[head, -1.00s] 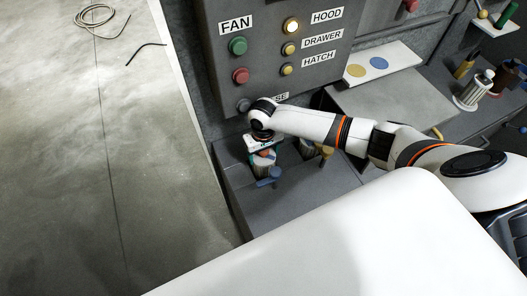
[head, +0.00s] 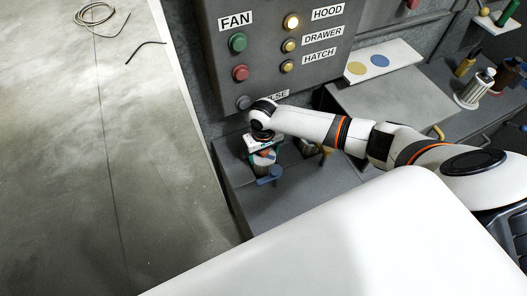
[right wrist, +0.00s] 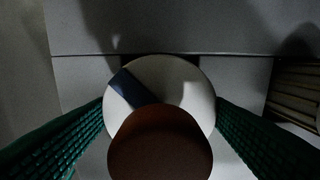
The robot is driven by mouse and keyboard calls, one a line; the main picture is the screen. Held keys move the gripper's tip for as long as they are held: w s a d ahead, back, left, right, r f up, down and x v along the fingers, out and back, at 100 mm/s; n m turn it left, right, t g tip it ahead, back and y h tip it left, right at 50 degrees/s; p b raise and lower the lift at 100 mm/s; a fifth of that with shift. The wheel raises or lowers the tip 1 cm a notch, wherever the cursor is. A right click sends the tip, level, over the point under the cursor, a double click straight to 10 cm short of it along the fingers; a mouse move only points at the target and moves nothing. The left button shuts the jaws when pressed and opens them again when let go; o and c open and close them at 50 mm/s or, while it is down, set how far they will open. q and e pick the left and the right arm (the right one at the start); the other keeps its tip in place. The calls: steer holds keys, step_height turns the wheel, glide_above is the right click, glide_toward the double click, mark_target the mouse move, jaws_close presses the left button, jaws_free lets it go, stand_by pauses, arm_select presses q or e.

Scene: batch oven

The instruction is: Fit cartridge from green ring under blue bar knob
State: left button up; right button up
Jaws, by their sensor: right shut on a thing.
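My right gripper (head: 263,152) points down over the dark grey bench, just behind the blue bar knob (head: 270,176). In the right wrist view the cartridge (right wrist: 185,80) has a round white top with a dark blue mark and a brown round knob (right wrist: 160,143). Green ridged finger pads flank it. Its lower end and the seat under it are hidden, so I cannot tell how deep it sits. The green ring cannot be made out. My left gripper is out of view.
The button panel (head: 265,55) rises close behind the gripper. A white plate (head: 400,57) bears yellow and blue discs.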

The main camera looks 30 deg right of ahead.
steer(key=o, duration=1.7)
steer(key=shift+r, duration=0.1)
step_height(320, 180, up, 12)
steer(key=shift+f+b, duration=0.1)
steer(key=shift+b, duration=1.15)
steer(key=shift+s, duration=0.1)
